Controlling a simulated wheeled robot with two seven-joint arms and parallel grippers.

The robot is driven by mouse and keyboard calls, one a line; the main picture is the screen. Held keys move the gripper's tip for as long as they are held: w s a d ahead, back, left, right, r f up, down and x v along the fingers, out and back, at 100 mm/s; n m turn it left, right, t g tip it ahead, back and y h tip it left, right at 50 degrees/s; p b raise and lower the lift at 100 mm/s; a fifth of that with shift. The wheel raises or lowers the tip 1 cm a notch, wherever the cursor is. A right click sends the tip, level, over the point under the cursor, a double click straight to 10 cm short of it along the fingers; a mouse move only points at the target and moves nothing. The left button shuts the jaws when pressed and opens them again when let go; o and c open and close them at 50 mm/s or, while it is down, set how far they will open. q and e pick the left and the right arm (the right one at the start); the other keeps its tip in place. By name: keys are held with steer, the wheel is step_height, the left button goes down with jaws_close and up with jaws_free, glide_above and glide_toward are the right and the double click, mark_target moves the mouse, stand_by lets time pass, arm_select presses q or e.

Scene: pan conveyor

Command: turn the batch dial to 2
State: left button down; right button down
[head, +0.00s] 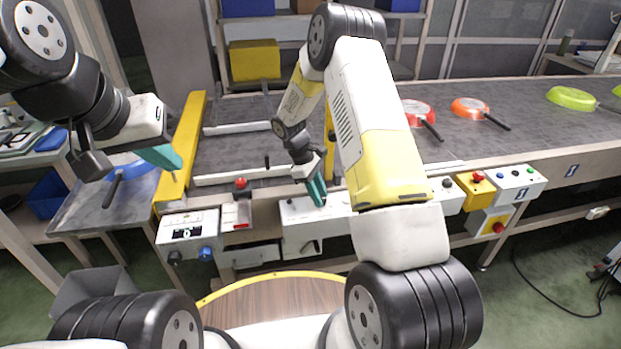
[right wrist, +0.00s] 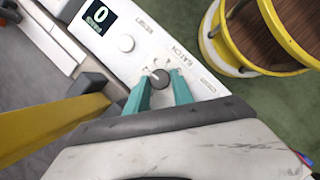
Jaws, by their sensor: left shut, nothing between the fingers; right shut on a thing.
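The batch dial (right wrist: 159,78) is a small dark round knob on a white panel (right wrist: 207,83), with tiny marks around it too small to read. My right gripper (right wrist: 165,88) is shut on the dial, one teal finger at each side. In the head view my right gripper (head: 317,192) is at the white control box (head: 298,216); the dial cannot be made out there. The panel's display (right wrist: 99,14) reads 0, with a white RESET knob (right wrist: 126,43) between it and the dial. My left gripper (head: 174,160) is shut and empty at the left.
A blue pan (head: 128,168) lies on the left side table. Red (head: 417,108), orange (head: 468,106) and green (head: 570,98) pans are on the conveyor. Another box with a display (head: 187,232) stands left of my right gripper. A yellow-rimmed round table (head: 280,277) is in front.

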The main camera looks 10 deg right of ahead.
mark_target(311, 201)
steer(key=shift+a, duration=0.1)
steer(key=c, duration=1.1)
jaws_free()
steer(key=v, duration=0.7)
steer(key=shift+r, duration=0.4)
